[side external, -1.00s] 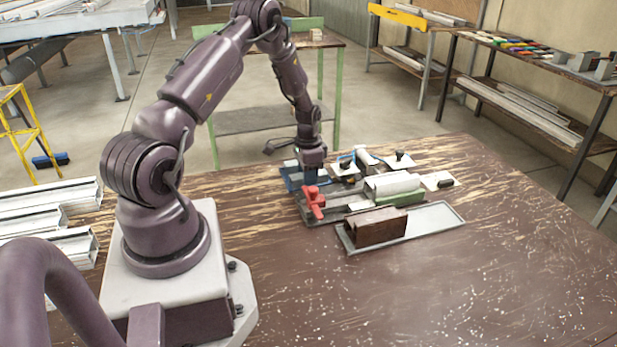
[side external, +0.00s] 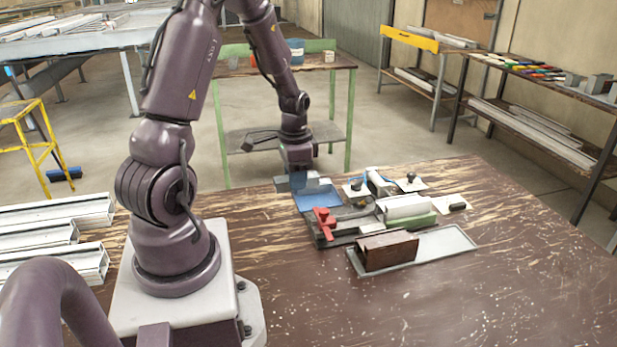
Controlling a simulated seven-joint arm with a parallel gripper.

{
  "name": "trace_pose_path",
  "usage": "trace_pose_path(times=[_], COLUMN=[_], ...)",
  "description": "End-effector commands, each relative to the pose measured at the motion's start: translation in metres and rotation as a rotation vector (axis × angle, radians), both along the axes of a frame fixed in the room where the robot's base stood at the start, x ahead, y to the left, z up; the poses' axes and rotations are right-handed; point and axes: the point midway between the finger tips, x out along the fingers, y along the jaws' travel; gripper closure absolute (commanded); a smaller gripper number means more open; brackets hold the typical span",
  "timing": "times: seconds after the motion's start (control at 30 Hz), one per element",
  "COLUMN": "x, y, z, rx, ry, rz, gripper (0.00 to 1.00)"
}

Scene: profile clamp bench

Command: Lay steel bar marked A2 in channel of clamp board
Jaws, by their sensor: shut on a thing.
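My gripper (side external: 297,178) is above the table, at the back left end of the work area. It is shut on a small grey piece (side external: 283,184), seemingly a steel bar, held next to the blue mat (side external: 318,198). The fingertips are hard to make out, and no A2 mark can be read. The dark clamp board (side external: 345,234) lies to the right of and nearer than the gripper, with a red clamp lever (side external: 324,222) at its left end. The inside of its channel cannot be seen clearly.
A grey tray (side external: 440,247) holding a brown block (side external: 388,251) lies in front of the clamp board. A white cylinder (side external: 403,206) by a green block (side external: 422,220) and small knobbed plates (side external: 410,183) stand close behind. The front right tabletop is clear.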

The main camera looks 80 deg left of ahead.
Motion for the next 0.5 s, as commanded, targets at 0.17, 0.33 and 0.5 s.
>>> trace_pose_path(times=[0.17,0.33,0.5], x=[-0.013,0.004,0.063], y=[-0.016,-0.034,-0.04], z=[0.009,-0.006,-0.027], rx=[0.0,-0.024,-0.024], ry=[0.0,0.027,0.032], rz=[-0.006,-0.083,-0.14], gripper=[0.94,0.94,0.94])
